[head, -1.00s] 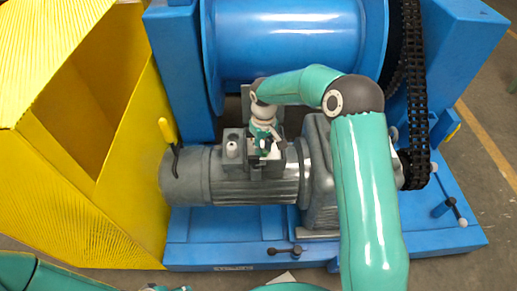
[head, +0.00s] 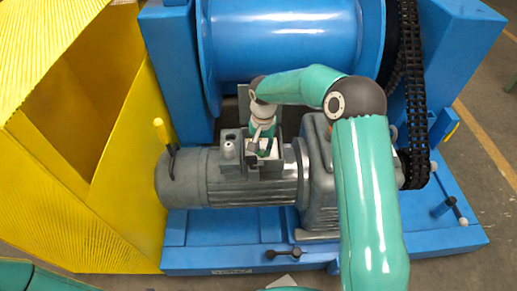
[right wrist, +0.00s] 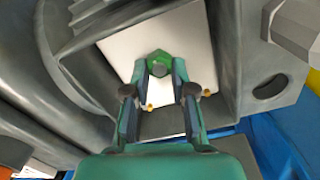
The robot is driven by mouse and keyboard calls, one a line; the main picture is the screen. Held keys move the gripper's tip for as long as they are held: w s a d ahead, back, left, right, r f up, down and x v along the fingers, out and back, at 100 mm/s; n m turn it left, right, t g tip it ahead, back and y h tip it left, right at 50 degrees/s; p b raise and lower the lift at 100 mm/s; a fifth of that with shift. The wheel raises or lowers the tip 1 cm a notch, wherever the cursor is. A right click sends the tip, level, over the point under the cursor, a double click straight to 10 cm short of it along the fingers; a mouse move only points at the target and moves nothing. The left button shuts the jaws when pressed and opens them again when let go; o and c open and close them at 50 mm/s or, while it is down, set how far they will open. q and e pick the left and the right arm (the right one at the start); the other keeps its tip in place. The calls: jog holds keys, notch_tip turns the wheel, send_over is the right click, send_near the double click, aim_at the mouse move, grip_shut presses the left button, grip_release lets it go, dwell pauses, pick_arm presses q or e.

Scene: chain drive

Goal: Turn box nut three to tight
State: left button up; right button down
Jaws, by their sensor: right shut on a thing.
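The terminal box (head: 232,168) sits open on top of the grey motor (head: 225,192), and its pale inside plate (right wrist: 190,35) shows in the right wrist view. A green hex nut (right wrist: 159,57) is at the plate, between my right fingertips. My right gripper (right wrist: 160,76) is shut on this nut, with one finger on each side. In the head view my right gripper (head: 262,147) reaches down into the box from above and is small. Which number the nut bears cannot be told. My left gripper is out of view.
Small brass-coloured pieces (right wrist: 150,107) show by my fingers. The box walls stand close around the gripper. The blue drum (head: 285,45) and black chain (head: 413,100) lie behind.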

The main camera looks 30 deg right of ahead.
aim_at(262, 150)
jog(key=shift+w+r+m, duration=0.25)
jog(key=shift+m, duration=0.25)
jog(key=shift+a, duration=0.15)
jog(key=c, duration=1)
grip_release()
jog(key=shift+o, duration=0.2)
jog(key=shift+s+f, duration=0.1)
jog(key=shift+s, duration=0.05)
notch_tip(262, 150, up, 12)
